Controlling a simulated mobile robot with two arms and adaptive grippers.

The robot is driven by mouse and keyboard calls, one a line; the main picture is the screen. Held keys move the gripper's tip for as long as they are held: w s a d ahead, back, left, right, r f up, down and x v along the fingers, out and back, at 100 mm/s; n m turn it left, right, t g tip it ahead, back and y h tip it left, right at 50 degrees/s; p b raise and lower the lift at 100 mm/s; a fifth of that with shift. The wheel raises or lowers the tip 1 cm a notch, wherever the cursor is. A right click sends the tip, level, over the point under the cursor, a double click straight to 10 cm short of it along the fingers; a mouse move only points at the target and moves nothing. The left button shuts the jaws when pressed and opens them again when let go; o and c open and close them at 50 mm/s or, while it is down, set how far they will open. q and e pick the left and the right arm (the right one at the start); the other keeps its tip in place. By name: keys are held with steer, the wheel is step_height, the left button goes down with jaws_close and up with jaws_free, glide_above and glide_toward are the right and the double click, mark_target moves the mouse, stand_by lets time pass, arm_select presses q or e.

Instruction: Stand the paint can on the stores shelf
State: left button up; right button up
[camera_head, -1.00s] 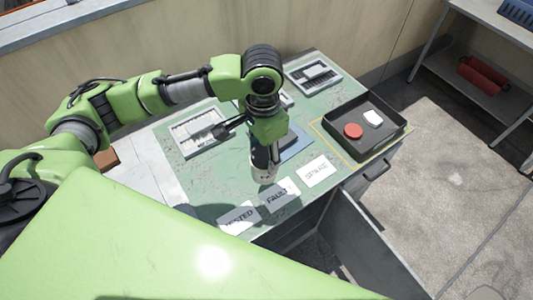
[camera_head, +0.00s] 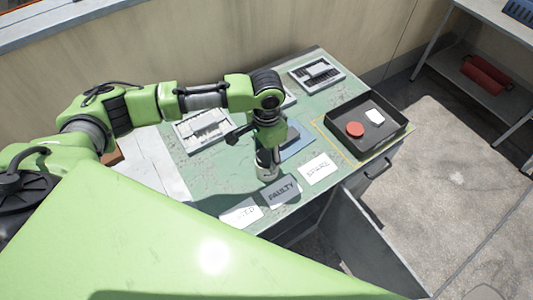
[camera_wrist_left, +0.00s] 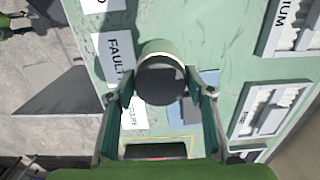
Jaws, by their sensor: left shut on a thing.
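My left gripper (camera_head: 266,150) points down over the green bench (camera_head: 222,178), shut on a pale can with a dark top (camera_head: 267,170), which I take for the paint can. In the left wrist view the can (camera_wrist_left: 160,48) is between the two fingers (camera_wrist_left: 160,92), its dark top facing the camera. The can is upright beside the FAULTY card; I cannot tell whether its base touches the bench. A grey stand with a lower shelf (camera_head: 462,82) is at the upper right; no label shows whether it is the stores shelf. My right gripper is not in view.
FAULTY (camera_head: 282,191) and SPARE (camera_head: 318,168) cards lie near the bench's front edge. A black tray (camera_head: 388,146) holds a red disc (camera_head: 354,129) and a white piece (camera_head: 374,117). An open door panel (camera_head: 375,245) stands below.

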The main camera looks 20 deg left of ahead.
arm_select(q)
steer(key=o, duration=1)
steer(key=shift+f, duration=0.1)
steer(key=o, duration=0.4)
